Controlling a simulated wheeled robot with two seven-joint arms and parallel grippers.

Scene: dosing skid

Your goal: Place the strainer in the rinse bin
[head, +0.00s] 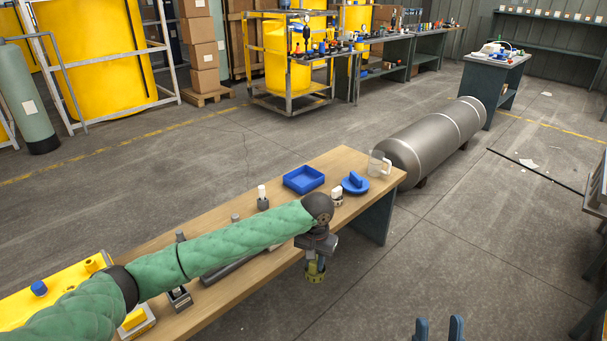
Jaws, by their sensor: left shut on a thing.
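My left gripper (317,259) hangs down past the front edge of the bench. It is shut on a small olive-yellow cylindrical piece, which appears to be the strainer (315,274). The piece is held in the air over the floor side, apart from the bench top. A blue open rectangular tray, which looks like the rinse bin (289,184), sits on the bench behind and slightly left of the gripper. Its visible inside looks empty. My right gripper (438,329) shows at the bottom edge as two separated fingertips, with nothing seen between them.
The wooden bench (345,160) also holds a blue round lid-like piece (355,184), a clear jug (379,164), a small white-topped bottle (262,197) and a white-and-dark fitting (337,196). A grey tank (425,145) lies beyond the bench.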

